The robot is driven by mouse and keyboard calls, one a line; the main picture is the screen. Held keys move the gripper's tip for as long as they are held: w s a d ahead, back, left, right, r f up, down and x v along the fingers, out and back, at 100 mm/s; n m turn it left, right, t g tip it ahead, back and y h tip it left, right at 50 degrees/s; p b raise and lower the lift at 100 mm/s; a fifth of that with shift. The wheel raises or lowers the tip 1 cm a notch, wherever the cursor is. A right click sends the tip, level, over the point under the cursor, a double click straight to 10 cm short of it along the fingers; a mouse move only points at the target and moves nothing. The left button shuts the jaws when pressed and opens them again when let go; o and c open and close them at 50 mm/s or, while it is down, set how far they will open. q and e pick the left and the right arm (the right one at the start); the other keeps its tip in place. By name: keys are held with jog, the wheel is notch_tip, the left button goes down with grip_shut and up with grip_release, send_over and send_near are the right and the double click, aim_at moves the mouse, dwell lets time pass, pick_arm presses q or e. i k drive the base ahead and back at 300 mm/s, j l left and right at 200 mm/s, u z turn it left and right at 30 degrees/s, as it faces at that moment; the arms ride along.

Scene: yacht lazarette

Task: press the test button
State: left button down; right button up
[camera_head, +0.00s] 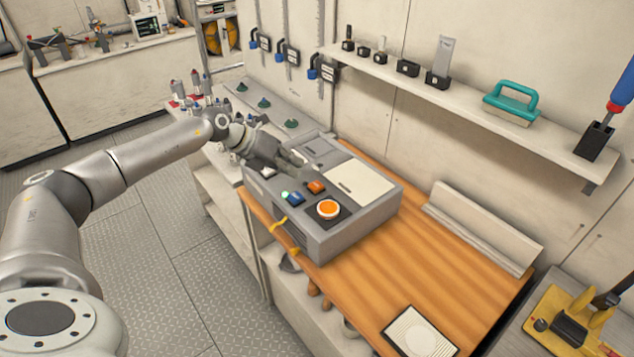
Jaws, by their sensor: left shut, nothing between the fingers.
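A grey control box (352,232) sits on the wooden bench top. No label is legible, so I cannot tell which one is the test button. My left gripper (298,160) is shut and empty, over the far left part of the box, beyond the orange controls. I cannot tell whether its tips touch the box. My right gripper is not in view.
A wall shelf (480,122) holds a teal-handled brush (512,101) and several small tools. A yellow device (570,320) stands at lower right.

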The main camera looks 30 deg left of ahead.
aim_at(267, 172)
jog(key=u, duration=1.25)
